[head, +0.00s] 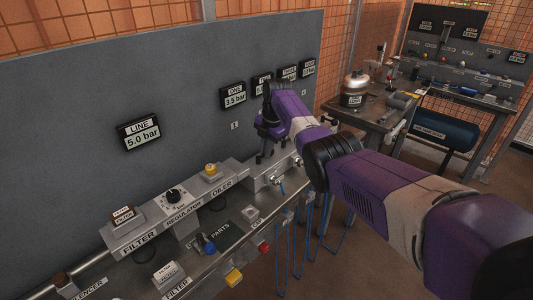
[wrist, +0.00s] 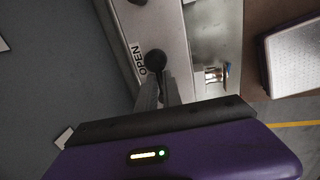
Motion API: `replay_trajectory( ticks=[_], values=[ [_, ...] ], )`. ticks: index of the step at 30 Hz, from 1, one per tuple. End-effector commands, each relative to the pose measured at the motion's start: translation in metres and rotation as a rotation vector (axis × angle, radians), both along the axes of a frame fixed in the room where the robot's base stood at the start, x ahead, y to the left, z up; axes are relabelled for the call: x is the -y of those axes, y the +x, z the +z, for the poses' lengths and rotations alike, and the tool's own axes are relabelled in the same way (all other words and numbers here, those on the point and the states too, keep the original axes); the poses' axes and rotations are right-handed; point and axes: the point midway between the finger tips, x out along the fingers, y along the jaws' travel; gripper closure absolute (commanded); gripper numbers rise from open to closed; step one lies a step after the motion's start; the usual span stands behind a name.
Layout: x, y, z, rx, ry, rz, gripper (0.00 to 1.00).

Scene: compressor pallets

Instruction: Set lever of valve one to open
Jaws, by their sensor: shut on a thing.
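My gripper (wrist: 158,78) shows in the wrist view with its two grey fingers closed on a black ball knob (wrist: 155,60), the end of a lever. The knob sits beside a white label reading OPEN (wrist: 138,58) on a grey rail. The rest of the lever and the valve body are hidden by the knob and fingers. In the head view my gripper (head: 263,152) points down at the rail behind the bench, right of the OILER block. The valve it holds cannot be made out there. A small plate marked 1 (head: 234,125) is on the back panel nearby.
A grey back panel (head: 70,110) with pressure displays, such as LINE 5.0 bar (head: 139,133), rises behind the bench. The regulator knob (head: 173,196) and a yellow-topped oiler (head: 211,170) stand to the left. Blue hoses (head: 280,255) hang in front. A second bench (head: 372,117) stands at right.

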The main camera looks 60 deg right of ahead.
Motion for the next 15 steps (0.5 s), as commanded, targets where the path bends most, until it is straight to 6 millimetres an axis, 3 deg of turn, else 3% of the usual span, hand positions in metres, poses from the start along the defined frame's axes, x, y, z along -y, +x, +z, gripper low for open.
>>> replay_trajectory(
  ticks=[13,15],
  values=[
    [-0.0001,0.0009,0.0006,0.001,0.0,0.011,1.0],
    [-0.0001,0.0009,0.0006,0.001,0.0,0.011,0.81]
  ],
)
